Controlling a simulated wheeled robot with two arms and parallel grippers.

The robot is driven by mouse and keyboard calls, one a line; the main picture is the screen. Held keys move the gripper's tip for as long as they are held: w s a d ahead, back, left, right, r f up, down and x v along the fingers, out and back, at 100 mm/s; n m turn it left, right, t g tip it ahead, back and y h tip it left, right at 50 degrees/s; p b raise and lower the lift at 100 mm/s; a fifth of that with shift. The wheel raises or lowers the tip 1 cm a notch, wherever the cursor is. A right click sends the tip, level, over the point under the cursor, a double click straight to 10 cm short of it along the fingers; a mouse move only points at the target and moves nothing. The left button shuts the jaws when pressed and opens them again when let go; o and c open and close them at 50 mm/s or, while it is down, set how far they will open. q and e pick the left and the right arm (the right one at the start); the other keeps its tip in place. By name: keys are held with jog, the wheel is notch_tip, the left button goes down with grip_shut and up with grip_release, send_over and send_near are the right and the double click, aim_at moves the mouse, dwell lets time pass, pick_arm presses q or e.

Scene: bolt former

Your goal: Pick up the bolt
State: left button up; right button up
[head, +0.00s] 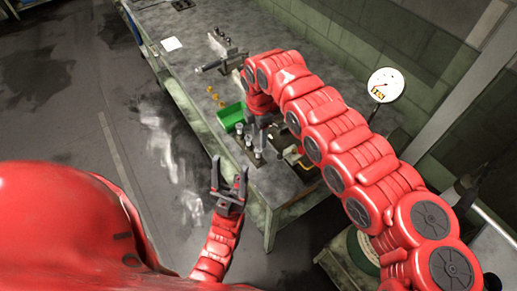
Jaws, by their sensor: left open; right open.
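Several small upright metal pieces that look like bolts (258,154) stand on a dark plate near the bench's front edge; I cannot tell which is the task's bolt. My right arm arches over the bench, and its gripper (262,126) points down close beside these pieces. It is open, but its fingertips are partly hidden, and I cannot tell whether they touch anything. My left gripper (229,186) is open and empty, pointing up in front of the bench's front edge, apart from the pieces.
A green bin (231,116) stands on the grey workbench (190,75), left of the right gripper. Small brass-coloured parts (213,94), a vise-like tool (219,62) and a white sheet (172,44) lie farther back. A round gauge (386,85) stands at right. The floor left of the bench is clear.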

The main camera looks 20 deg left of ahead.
aim_at(259, 149)
jog(key=shift+f, duration=0.65)
jog(key=shift+s+f, duration=0.1)
jog(key=shift+f, duration=0.2)
jog(key=shift+s+f+p, duration=0.15)
jog(key=shift+p, duration=0.2)
jog(key=shift+s+f+p, duration=0.1)
jog(key=shift+f+p, duration=0.15)
jog(key=shift+p, duration=0.05)
jog(key=f, duration=0.1)
jog(key=f+p, duration=0.1)
jog(key=f, duration=0.1)
jog(key=shift+a+f, duration=0.2)
jog(key=shift+f, duration=0.1)
jog(key=shift+d+f+p, duration=0.1)
jog(key=shift+f+p, duration=0.2)
jog(key=shift+f, duration=0.25)
jog(key=shift+w, duration=0.2)
jog(key=shift+c, duration=0.2)
grip_shut()
